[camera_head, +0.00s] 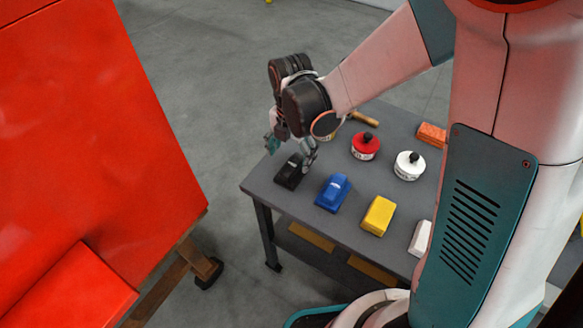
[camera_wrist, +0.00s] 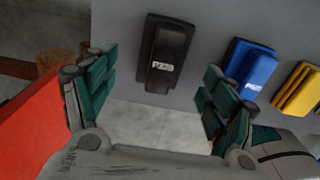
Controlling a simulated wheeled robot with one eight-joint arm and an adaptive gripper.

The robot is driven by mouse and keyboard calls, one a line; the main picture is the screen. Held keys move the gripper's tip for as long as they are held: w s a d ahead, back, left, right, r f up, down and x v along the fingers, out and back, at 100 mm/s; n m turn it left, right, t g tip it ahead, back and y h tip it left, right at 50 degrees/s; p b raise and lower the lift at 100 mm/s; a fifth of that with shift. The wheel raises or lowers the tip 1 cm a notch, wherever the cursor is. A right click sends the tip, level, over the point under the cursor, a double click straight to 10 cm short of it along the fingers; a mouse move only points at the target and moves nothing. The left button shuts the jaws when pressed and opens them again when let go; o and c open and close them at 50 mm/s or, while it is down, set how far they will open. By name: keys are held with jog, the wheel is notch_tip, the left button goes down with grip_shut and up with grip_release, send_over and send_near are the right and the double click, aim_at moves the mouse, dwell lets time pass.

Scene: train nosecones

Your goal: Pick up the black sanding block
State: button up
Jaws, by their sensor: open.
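The black sanding block (camera_head: 290,170) lies on the grey table (camera_head: 262,183) near its left corner. In the wrist view the black block (camera_wrist: 167,55) lies beyond the fingertips, roughly midway between them, with a small white label on top. My gripper (camera_head: 290,150) is just above the block in the head view, close to it. In the wrist view my gripper (camera_wrist: 157,85) is open and empty, its green finger pads on either side. Whether a fingertip touches the block cannot be told.
A blue block (camera_head: 333,192) and a yellow block (camera_head: 378,215) stand right of the black one. A red round tool (camera_head: 366,146), a white round tool (camera_head: 409,165) and an orange block (camera_head: 432,134) lie further back. A large red panel (camera_head: 90,130) stands at left.

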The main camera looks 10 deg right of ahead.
aim_at(292, 164)
jog(key=shift+s+d+f+b, duration=0.1)
jog(key=shift+f+b, duration=0.95)
jog(key=shift+f, duration=1.85)
jog(key=shift+r, duration=0.1)
jog(key=c, duration=1.2)
